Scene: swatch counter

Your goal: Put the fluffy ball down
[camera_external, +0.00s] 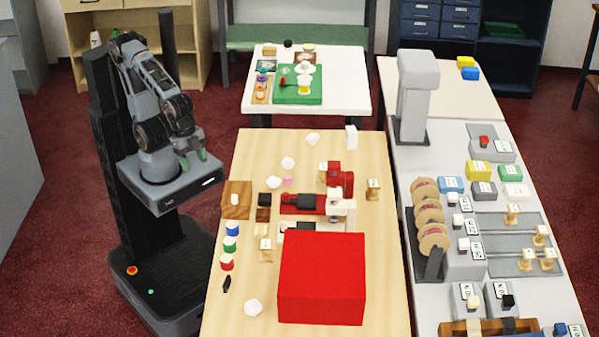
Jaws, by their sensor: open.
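My gripper (194,159) hangs with greenish fingertips above the front of my own base, left of the wooden table (375,250). It is open, and I see nothing between its fingers. Several small white rounded lumps lie on the table: one at the back (313,139), one below it (288,162), one farther left (273,182) and one near the front left (253,307). A small pink piece (288,181) lies beside the third lump. They are too small to tell which is the fluffy ball. The gripper is apart from all of them.
A big red box (322,280) fills the table's front right. Red (340,178) and white (341,207) machines stand behind it. A wooden block (237,199) and blue (232,229), green (230,244) and red (227,262) jars line the left edge. The back left tabletop is clear.

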